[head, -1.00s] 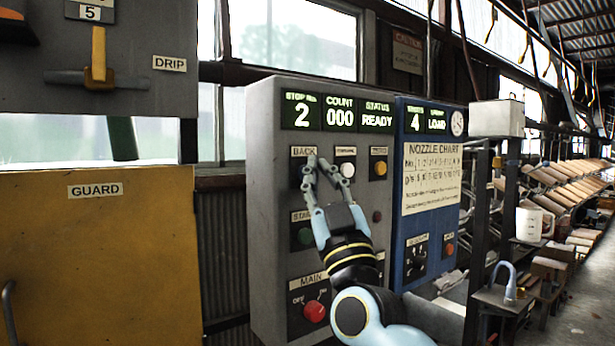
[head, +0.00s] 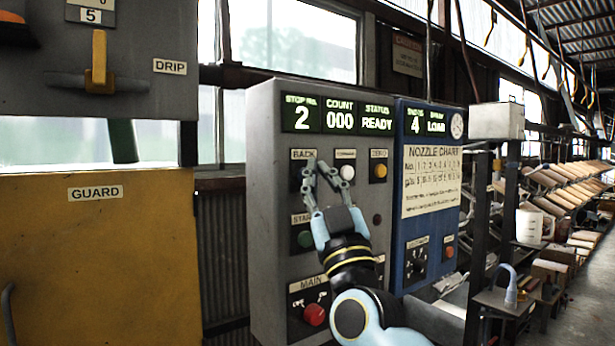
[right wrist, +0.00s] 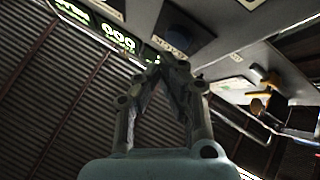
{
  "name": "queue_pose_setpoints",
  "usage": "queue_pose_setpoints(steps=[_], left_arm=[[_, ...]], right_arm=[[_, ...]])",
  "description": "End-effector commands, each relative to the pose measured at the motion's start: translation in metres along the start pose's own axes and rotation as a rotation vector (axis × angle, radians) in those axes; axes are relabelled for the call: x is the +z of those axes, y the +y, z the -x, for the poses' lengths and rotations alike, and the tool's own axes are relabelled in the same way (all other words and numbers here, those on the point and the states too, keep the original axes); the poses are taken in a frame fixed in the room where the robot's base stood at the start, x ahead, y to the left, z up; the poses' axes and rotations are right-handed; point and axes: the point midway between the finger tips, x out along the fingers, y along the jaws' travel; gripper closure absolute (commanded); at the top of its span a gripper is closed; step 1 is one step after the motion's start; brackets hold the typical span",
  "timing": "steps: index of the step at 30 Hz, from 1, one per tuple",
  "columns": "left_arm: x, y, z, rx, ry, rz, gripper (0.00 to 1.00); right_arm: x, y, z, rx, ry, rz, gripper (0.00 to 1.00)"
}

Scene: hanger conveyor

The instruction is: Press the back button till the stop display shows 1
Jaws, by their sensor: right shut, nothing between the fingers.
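The grey control panel (head: 262,200) stands in the middle of the head view. Its stop display (head: 302,115) shows 2. The BACK label (head: 303,154) is above the dark back button (head: 296,176), which my right fingers partly cover. My right gripper (head: 316,168) is shut and empty in front of the panel, with its tips at the back button's right side. I cannot tell whether they touch the panel. In the right wrist view the fingers (right wrist: 165,62) come together close to the panel face. My left gripper is not in view.
A white button (head: 347,171) and a yellow ZERO button (head: 380,170) sit right of the back button. A blue nozzle panel (head: 430,245) adjoins on the right; a yellow guard (head: 95,260) is left.

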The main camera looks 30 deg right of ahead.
Motion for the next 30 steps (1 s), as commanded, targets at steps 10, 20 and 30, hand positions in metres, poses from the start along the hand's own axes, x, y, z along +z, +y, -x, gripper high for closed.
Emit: queue_pose_setpoints(steps=[10, 20, 30], left_arm=[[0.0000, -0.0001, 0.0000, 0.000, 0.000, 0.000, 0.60], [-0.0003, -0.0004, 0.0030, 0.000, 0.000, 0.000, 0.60], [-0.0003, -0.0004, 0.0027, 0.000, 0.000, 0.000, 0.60]], right_arm=[[0.0000, 0.0000, 0.0000, 0.000, 0.000, 0.000, 1.00], [0.0034, -0.0038, -0.0063, 0.001, 0.000, 0.001, 1.00], [0.0041, -0.0042, -0.0061, 0.000, 0.000, 0.000, 1.00]])
